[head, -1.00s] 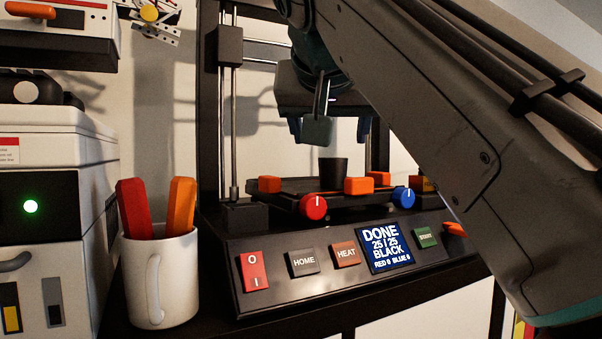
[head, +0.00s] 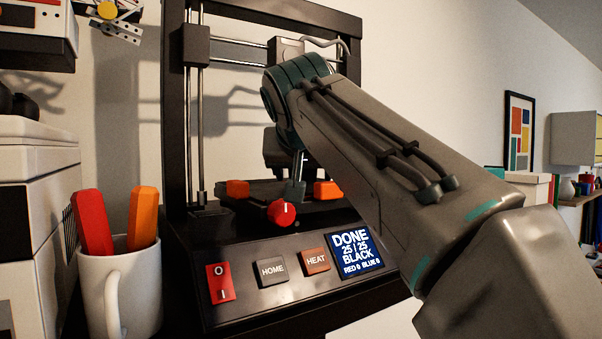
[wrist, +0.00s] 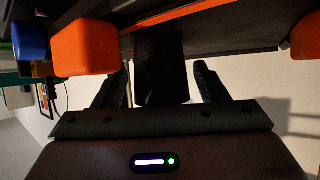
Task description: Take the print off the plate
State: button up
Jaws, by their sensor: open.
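The print is a small black piece; in the wrist view the print (wrist: 161,60) stands between my two fingers, with a gap visible on each side. My gripper (wrist: 162,78) is open around it. In the head view my gripper (head: 297,188) is low over the dark plate (head: 263,192), and the print is hidden behind the gripper and arm. The plate carries orange corner blocks (head: 237,189), with a red knob (head: 281,213) in front.
The printer's dark frame (head: 176,110) rises around the plate. Its front panel has buttons and a screen (head: 355,250) reading DONE, BLACK. A white mug (head: 130,285) with red and orange sticks stands at the left. A blue knob (wrist: 30,42) shows in the wrist view.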

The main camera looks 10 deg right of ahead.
jog(key=shift+w+f, duration=0.35)
jog(key=shift+w, duration=0.2)
jog(key=c, duration=1.1)
jog(key=shift+o, duration=0.2)
jog(key=shift+r, duration=0.2)
